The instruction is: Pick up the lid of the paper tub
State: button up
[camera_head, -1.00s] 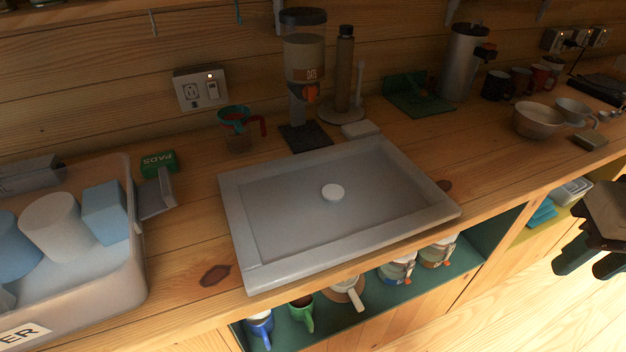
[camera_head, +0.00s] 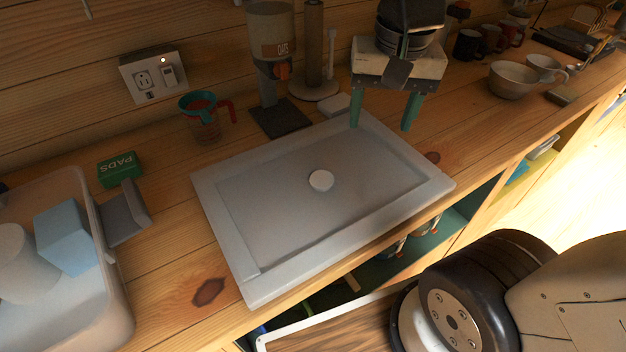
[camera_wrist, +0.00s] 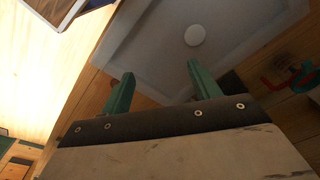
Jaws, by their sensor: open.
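The lid (camera_head: 275,215) is a large pale grey rectangular panel with a raised rim, lying flat on the wooden counter. A round white knob (camera_head: 321,180) stands at its middle; the knob also shows near the top of the wrist view (camera_wrist: 195,35). The tub (camera_head: 112,318) is a translucent bin at the left, open at the top, with a white cylinder and a blue block in it. My gripper (camera_head: 381,127) is open and empty, its two teal fingers apart, by the lid's far right edge in the picture. It is apart from the knob.
A dispenser (camera_head: 275,45), a measuring jug (camera_head: 203,120) and a paper-roll stand (camera_head: 314,50) stand behind the lid. A green PADS box (camera_head: 119,168) sits beside the tub. Bowls (camera_head: 512,80) and mugs are at the right. Mugs stand on the shelf below the counter.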

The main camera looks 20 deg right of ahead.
jog(key=w+a+f+m, duration=0.3)
jog(key=w+a+m, duration=0.25)
jog(key=w, duration=0.55)
jog(key=m+g, duration=0.1)
jog(key=m, duration=0.4)
send_near(289, 140)
jog(key=shift+s+f, duration=0.15)
jog(key=shift+s, duration=0.45)
jog(key=shift+w+a+f+m, duration=0.1)
jog(key=shift+w+f+m, duration=0.1)
jog(key=shift+f+m, duration=0.1)
jog(key=f, duration=0.7)
jog(key=shift+w+f, duration=0.3)
jog(key=shift+w, duration=0.1)
jog(key=c, duration=1.2)
